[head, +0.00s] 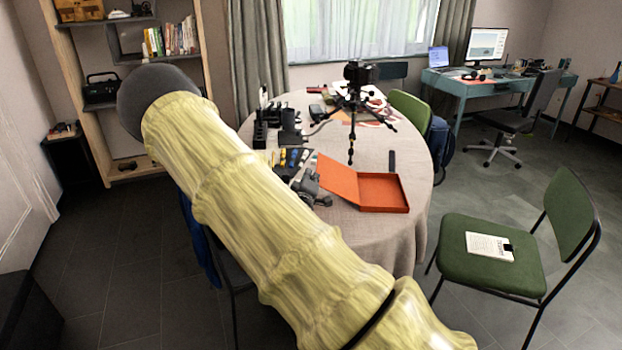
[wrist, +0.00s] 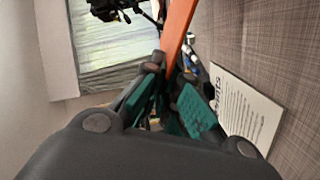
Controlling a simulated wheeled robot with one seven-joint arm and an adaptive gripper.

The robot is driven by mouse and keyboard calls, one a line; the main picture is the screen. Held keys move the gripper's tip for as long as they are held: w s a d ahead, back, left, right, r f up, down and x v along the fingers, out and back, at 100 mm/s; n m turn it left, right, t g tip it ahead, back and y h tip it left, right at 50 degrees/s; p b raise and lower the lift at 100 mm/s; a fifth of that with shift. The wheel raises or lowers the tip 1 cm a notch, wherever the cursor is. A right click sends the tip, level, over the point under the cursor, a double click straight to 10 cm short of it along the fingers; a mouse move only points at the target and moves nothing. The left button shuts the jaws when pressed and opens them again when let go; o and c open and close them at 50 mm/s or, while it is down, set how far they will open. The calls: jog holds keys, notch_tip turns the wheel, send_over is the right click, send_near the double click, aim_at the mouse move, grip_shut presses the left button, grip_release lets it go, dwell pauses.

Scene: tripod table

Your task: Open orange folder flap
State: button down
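The orange folder lies on the round table in the head view. Its shallow tray-like base (head: 385,193) sits near the table's right front edge. Its flap (head: 338,178) is raised and tilted to the left of the base, so the folder stands open. My gripper (head: 308,184) is at the flap's left side, partly hidden behind my arm. In the wrist view, the flap (wrist: 178,28) shows as a narrow orange strip by the fingertips. My gripper's teal-padded fingers (wrist: 166,80) stand apart there. I cannot tell whether they touch the flap.
A black tripod with a camera (head: 356,95) stands on the table behind the folder. Black items (head: 278,122) crowd the table's left side. A green chair (head: 490,252) with a white printed booklet (head: 489,246) stands at right. Open cloth (head: 400,235) lies in front of the folder.

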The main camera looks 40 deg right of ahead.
jog(key=c, duration=1.4)
grip_release()
jog(key=shift+o, duration=0.2)
jog(key=v, duration=1.2)
jog(key=shift+f, duration=0.1)
